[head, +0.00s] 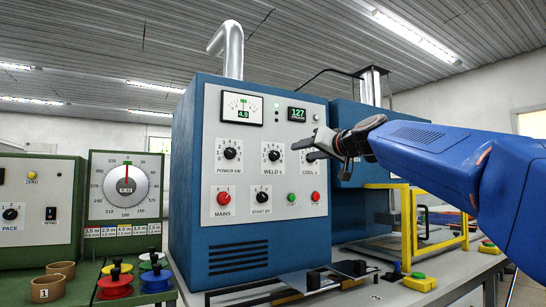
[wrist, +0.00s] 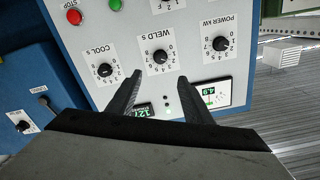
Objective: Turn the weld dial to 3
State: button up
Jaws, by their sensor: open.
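The weld dial (head: 273,156) is a black knob on a white number plate labelled WELD S, in the middle of the upper dial row on the blue cabinet's panel. It also shows upside down in the wrist view (wrist: 160,57), unobstructed. Its exact setting is too small to read. My gripper (head: 304,148) is in front of the panel, right of the weld dial, and overlaps the cool dial in the head view. In the wrist view my gripper (wrist: 159,78) is open and empty, its fingertips either side of the weld dial's line. It appears apart from the knob.
The power dial (head: 230,153) is left of the weld dial, and the cool dial (wrist: 105,70) is on its other side. Below are the red mains button (head: 223,198), start dial (head: 261,196) and stop button (head: 315,197). A yellow frame (head: 405,225) stands at right.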

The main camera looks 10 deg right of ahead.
aim_at(277, 155)
jog(key=x, duration=1.7)
jog(key=shift+w+a, duration=0.1)
jog(key=shift+w, duration=0.1)
jog(key=c, duration=1.1)
